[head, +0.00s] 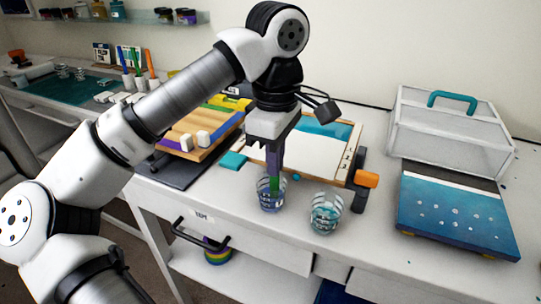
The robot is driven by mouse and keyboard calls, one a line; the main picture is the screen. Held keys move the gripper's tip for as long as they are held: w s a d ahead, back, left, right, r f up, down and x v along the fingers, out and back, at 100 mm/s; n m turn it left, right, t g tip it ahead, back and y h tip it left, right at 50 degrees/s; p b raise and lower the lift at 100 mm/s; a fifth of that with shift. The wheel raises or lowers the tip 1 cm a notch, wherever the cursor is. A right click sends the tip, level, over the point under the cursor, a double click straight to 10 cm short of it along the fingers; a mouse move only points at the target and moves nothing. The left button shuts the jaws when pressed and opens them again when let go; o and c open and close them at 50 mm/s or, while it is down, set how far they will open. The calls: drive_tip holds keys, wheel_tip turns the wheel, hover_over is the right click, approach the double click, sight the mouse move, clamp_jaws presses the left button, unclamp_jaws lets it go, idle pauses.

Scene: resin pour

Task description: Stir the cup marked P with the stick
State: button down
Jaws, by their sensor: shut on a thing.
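My gripper (277,163) points down over the bench near the middle of the view, shut on a stick. The stick's green lower part (274,184) shows below the fingers and reaches down at a clear cup (265,203). Its tip appears to be inside this cup, but the depth is hard to tell. A second clear cup (326,220) stands upright to the right, apart from the stick. Both cups have dark marks on their sides. I cannot read which one is marked P.
A framed board (318,160) lies behind the cups, with an orange-handled clamp (366,179) at its right. A blue panel (457,215) and a clear lidded box (450,128) are at right. A wooden board (190,125) with blocks is at left. The bench front is clear.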

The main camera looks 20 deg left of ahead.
drive_tip(key=shift+w+a, duration=0.15)
drive_tip(key=shift+a, duration=0.3)
drive_tip(key=shift+r+p, duration=3)
drive_tip(key=shift+r, duration=0.6)
drive_tip(key=shift+r, duration=0.1)
wheel_tip(320, 180, up, 5)
drive_tip(key=p, duration=0.4)
